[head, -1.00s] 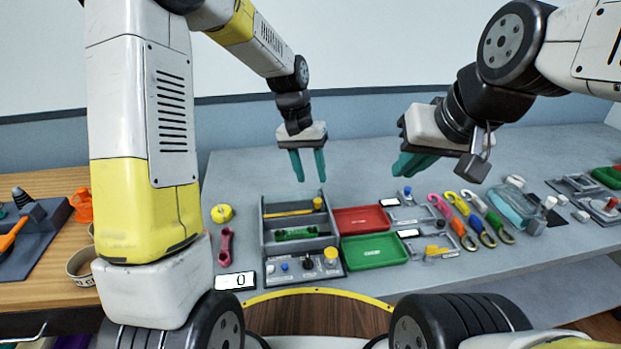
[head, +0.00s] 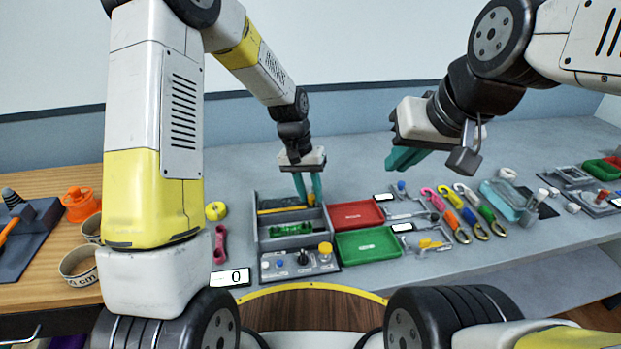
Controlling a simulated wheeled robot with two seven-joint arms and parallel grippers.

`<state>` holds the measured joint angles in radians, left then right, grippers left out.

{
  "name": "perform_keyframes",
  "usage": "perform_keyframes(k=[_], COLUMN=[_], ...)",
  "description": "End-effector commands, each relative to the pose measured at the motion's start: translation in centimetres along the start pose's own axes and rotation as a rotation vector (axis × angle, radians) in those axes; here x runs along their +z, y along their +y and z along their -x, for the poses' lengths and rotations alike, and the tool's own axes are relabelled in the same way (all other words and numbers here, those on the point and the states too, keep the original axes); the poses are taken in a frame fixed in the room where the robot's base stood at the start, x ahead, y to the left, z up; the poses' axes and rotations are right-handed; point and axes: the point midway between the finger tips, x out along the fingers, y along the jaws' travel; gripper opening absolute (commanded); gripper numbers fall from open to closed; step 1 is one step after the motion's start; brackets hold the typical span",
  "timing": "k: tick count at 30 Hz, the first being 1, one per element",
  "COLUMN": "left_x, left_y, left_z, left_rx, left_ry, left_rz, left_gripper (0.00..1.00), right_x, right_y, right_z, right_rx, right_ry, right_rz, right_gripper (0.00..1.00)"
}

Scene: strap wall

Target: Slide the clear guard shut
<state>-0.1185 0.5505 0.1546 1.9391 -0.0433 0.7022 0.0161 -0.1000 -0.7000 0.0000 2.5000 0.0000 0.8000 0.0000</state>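I cannot make out for certain which piece is the clear guard. A pale blue see-through box (head: 503,201) lies on the grey table at the right; whether it is the guard, I cannot tell. My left gripper (head: 309,194) points down at the back right of the grey divided tray (head: 259,230). Its teal fingers are apart, with a narrow gap, and hide part of a yellow tool (head: 283,210). Contact cannot be told. My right gripper (head: 401,160) hangs above the table, tilted left, away from the box; its fingers overlap in this view.
A red tray (head: 355,214) and green tray (head: 368,244) stand right of the grey tray. A knob panel (head: 285,265) is in front. Several colored hooks (head: 462,214) lie between the trays and the box. Bare table lies behind the trays.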

Motion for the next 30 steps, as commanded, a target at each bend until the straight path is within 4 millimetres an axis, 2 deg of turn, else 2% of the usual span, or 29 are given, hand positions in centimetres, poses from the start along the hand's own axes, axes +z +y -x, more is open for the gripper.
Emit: perform_keyframes(k=[1,3,4,30], left_x=[-0.01,-0.01,-0.01,-0.02], left_y=[0.0,0.0,0.0,-0.01], left_z=[0.01,0.02,0.02,0.07], left_rx=[0.0,0.0,0.0,0.0], left_ry=[0.0,0.0,0.0,0.001], left_rz=[0.0,0.0,0.0,0.0], left_gripper=[0.17,0.03,0.0,0.0], right_x=[0.0,0.0,0.0,0.0], right_y=[0.0,0.0,0.0,0.0], right_z=[0.0,0.0,0.0,0.0], right_rx=[0.0,0.0,0.0,0.0], right_ry=[0.0,0.0,0.0,0.0], right_rz=[0.0,0.0,0.0,0.0], right_gripper=[0.07,0.07,0.07,0.07])
